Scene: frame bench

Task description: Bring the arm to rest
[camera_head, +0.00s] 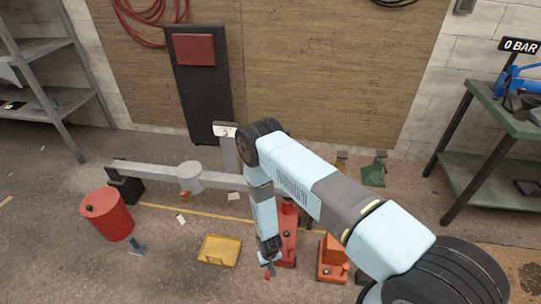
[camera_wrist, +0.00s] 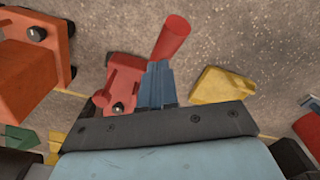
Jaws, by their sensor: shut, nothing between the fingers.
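My light-blue arm reaches forward in the head view and bends down in the middle. My gripper (camera_head: 268,264) hangs at its lower end, pointing down above the floor, just right of a yellow tray (camera_head: 220,250). In the wrist view my gripper (camera_wrist: 158,72) shows its blue fingers pressed together, with nothing between them. The fingers lie in front of a red tool (camera_wrist: 121,84) with a red tapered part (camera_wrist: 172,38). The yellow tray (camera_wrist: 222,88) shows to their right. I cannot tell the height of the gripper above the floor.
A red floor tool (camera_head: 288,245) and an orange-red block (camera_head: 332,262) stand close right of my gripper. A grey beam (camera_head: 145,171) runs behind the arm. A red drum (camera_head: 107,215) is left; a green bench (camera_head: 500,110) is right. Floor at the front left is clear.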

